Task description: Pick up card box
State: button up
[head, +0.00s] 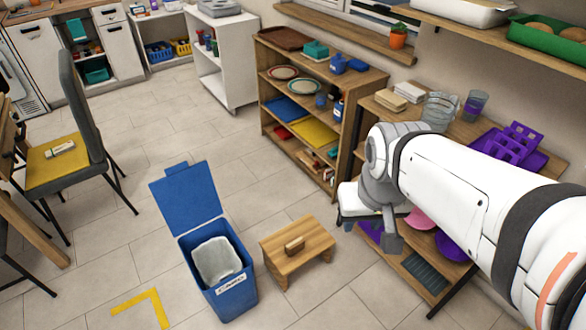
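No object here can be surely told as the card box. A small pale box-like item (60,149) lies on the yellow seat of the grey chair at the left. A small brown block-like item (294,245) lies on top of the wooden step stool (315,240) at the lower middle. My white arm comes in from the right, and its grey end with my gripper (391,241) hangs in front of the right-hand shelf, well apart from both items. The fingers are not clear, so I cannot see whether it is open or holds anything.
A blue bin (222,275) with its lid up and a pale liner stands left of the stool. A low wooden shelf (325,70) holds plates, books and bottles. A grey chair (82,120) stands at the left. Tiled floor (160,110) is free between chair and shelf.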

aim_at(295, 244)
jog(key=z, duration=0.05)
jog(key=i, duration=1)
jog(key=z, duration=0.05)
